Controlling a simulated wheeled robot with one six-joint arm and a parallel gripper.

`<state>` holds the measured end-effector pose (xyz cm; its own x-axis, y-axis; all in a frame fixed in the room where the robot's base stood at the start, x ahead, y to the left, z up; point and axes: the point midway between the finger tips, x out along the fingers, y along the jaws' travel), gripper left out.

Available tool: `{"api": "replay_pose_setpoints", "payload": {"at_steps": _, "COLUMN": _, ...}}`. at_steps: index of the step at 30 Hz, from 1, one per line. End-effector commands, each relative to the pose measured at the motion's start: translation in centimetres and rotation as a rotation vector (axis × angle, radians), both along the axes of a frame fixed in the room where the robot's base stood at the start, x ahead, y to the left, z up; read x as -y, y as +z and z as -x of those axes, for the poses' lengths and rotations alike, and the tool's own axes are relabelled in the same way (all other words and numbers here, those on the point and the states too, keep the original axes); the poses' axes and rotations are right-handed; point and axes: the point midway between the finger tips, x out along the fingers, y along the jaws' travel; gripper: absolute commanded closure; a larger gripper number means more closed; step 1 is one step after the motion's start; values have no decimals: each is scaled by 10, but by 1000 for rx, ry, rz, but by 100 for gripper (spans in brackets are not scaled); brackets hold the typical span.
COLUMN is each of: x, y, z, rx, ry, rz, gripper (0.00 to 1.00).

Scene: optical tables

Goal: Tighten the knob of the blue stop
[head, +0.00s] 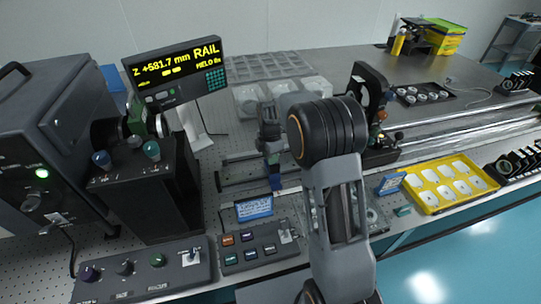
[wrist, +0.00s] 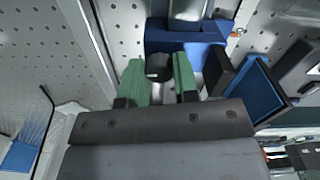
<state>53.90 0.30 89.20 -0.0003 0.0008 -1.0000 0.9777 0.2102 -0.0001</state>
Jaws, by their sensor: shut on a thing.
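The blue stop (wrist: 185,38) is at the top middle of the wrist view, on a rail. Its dark round knob (wrist: 159,68) faces my gripper. My gripper (wrist: 160,80) has green fingertips, one on each side of the knob, and is shut on it. In the head view my gripper (head: 271,146) points down at the blue stop (head: 275,182), at the near left end of the rails. The knob cannot be made out there, hidden by my gripper.
Long rails (head: 235,158) run across the perforated table. A black box with knobs (head: 150,195) stands to the left. A yellow tray (head: 450,183) lies to the right.

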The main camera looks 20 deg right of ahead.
Motion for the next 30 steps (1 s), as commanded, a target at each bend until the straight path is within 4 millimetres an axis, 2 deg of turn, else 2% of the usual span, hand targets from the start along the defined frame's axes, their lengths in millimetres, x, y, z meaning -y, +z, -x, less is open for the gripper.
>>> {"api": "replay_pose_setpoints", "payload": {"at_steps": 7, "x": 0, "y": 1, "z": -1, "rx": 4, "ry": 2, "rz": 0, "gripper": 96}}
{"api": "replay_pose_setpoints", "payload": {"at_steps": 8, "x": 0, "y": 1, "z": -1, "rx": 4, "ry": 2, "rz": 0, "gripper": 70}}
{"api": "replay_pose_setpoints", "payload": {"at_steps": 15, "x": 0, "y": 1, "z": 0, "rx": 2, "ry": 0, "rz": 1, "gripper": 47}}
{"api": "replay_pose_setpoints", "payload": {"at_steps": 24, "x": 0, "y": 3, "z": 0, "rx": 2, "ry": 0, "rz": 1, "gripper": 46}}
{"api": "replay_pose_setpoints", "payload": {"at_steps": 30, "x": 0, "y": 29, "z": -1, "rx": 4, "ry": 0, "rz": 1, "gripper": 46}}
